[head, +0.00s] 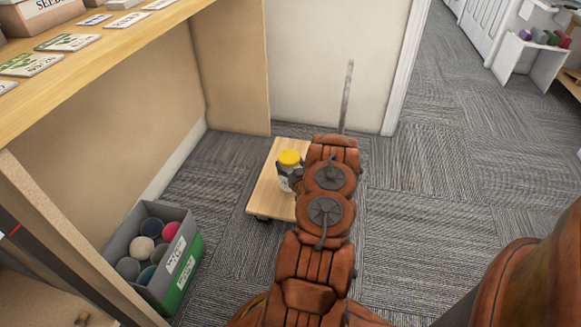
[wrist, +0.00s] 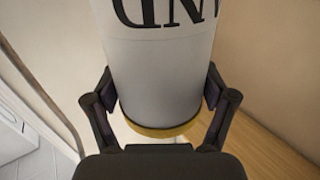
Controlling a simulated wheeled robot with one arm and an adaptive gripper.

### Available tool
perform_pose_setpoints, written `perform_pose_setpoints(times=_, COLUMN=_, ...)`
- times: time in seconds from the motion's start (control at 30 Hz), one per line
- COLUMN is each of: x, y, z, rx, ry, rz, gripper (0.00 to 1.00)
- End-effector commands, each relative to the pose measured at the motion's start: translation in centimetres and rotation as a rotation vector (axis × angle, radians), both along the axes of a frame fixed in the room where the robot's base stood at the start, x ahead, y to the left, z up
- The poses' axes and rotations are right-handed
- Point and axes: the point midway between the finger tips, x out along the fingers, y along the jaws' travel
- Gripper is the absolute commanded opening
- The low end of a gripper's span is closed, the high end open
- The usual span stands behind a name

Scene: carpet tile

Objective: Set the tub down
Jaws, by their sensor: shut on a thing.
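The tub (head: 289,158) is white with a yellow lid and looks upright in the head view, left of my arm. My gripper (wrist: 160,97) is shut on it, with one finger on each side. In the wrist view the tub (wrist: 162,65) fills the middle, with large dark letters upside down and a yellow rim at the bottom. In the head view the tub appears over a low wooden-topped platform (head: 263,196). My arm hides part of the tub and the platform's right side. I cannot tell whether the tub's base touches the platform.
A grey and green bin (head: 187,262) of several balls stands at the lower left. A wooden shelf (head: 125,38) with cards and boxes is above it. A wall panel (head: 320,60) stands behind the platform. Carpet (head: 450,190) is open to the right.

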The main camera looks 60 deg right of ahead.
Motion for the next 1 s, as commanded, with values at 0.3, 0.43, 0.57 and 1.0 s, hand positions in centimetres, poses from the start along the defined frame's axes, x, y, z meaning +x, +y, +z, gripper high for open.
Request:
perform_pose_setpoints(times=0.3, x=0.0, y=0.0, z=-3.0, rx=-0.003, ry=-0.003, rz=0.001, gripper=0.13)
perform_pose_setpoints(times=0.43, x=0.0, y=0.0, z=-3.1, rx=-0.005, ry=-0.003, rz=0.001, gripper=0.13)
perform_pose_setpoints(times=0.57, x=0.0, y=0.0, z=-3.0, rx=-0.005, ry=-0.004, rz=0.001, gripper=0.13)
perform_pose_setpoints(times=1.0, x=0.0, y=0.1, z=-3.4, rx=-0.001, ry=0.0, rz=0.001, gripper=1.0)
